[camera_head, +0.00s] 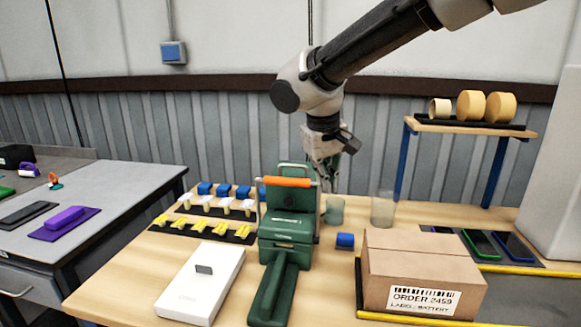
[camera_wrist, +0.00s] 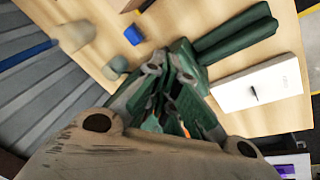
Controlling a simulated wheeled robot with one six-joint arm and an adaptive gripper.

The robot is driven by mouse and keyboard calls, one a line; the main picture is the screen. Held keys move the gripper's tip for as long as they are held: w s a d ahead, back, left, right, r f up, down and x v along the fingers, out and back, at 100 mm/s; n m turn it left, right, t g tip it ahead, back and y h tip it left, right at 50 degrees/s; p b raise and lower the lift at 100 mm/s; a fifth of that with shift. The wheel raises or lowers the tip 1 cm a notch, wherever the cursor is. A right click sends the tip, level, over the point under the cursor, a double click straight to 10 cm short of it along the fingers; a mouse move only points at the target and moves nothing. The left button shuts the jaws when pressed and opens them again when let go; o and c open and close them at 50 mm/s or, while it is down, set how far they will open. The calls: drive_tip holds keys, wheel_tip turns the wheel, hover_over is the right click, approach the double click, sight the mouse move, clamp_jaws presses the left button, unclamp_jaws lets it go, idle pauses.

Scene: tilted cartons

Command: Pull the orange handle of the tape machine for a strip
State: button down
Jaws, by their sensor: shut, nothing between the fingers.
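The green tape machine (camera_head: 286,235) stands on the wooden table in the head view. Its orange handle (camera_head: 287,182) is a horizontal bar across the top, between side arms. My gripper (camera_head: 328,183) points down just right of and behind the handle's right end; I cannot tell if it touches the machine. It is shut with nothing held. In the wrist view the machine's green base (camera_wrist: 235,38) lies beyond the fingers (camera_wrist: 168,72), and a small bit of the orange handle (camera_wrist: 186,130) shows beside them. The rest of the handle is hidden there by my gripper.
A closed carton (camera_head: 420,270) stands right of the machine, with a small blue block (camera_head: 345,241) between. A white box (camera_head: 201,287) lies left. Two cups (camera_head: 383,209) stand behind. Rows of small yellow, white and blue parts (camera_head: 205,227) lie left. A raised shelf (camera_head: 472,127) holds tape rolls.

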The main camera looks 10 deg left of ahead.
drive_tip(key=w+a+r+m+t, duration=0.2)
drive_tip(key=w+a+r+m, duration=0.4)
drive_tip(key=a, duration=0.4)
drive_tip(key=shift+a+r+m+t+y, duration=0.25)
drive_tip(key=shift+m+t+y, duration=0.15)
drive_tip(key=shift+m, duration=0.1)
drive_tip(key=shift+w+d, duration=0.1)
drive_tip(key=x, duration=1)
drive_tip(key=shift+s, duration=0.25)
